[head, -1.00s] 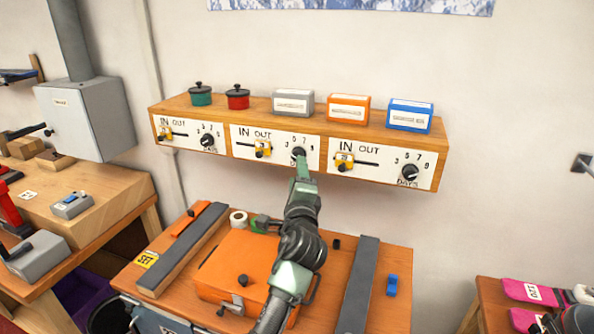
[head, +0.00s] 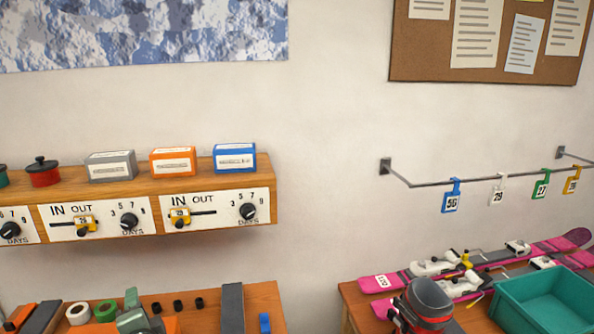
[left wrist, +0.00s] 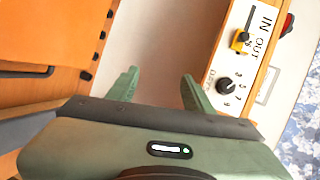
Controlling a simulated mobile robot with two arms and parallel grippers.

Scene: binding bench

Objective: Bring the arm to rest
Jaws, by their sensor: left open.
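My left gripper (left wrist: 160,84) is open in the left wrist view, with nothing between its two green fingers. The middle panel (left wrist: 243,62) with its black dial (left wrist: 226,85) and yellow slider (left wrist: 240,40) is right of the fingers. The dial appears apart from the nearer finger. In the head view a green part of my left arm (head: 132,314) shows low at the left, below the middle panel (head: 98,219); the fingertips cannot be made out clearly there.
The wooden shelf (head: 150,188) carries small boxes and pots. Tape rolls (head: 78,313) lie on the bench below. At right are pink skis (head: 400,278), a teal bin (head: 550,300), a dark grey and red object (head: 427,303) and a wall rail (head: 430,184) with tags.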

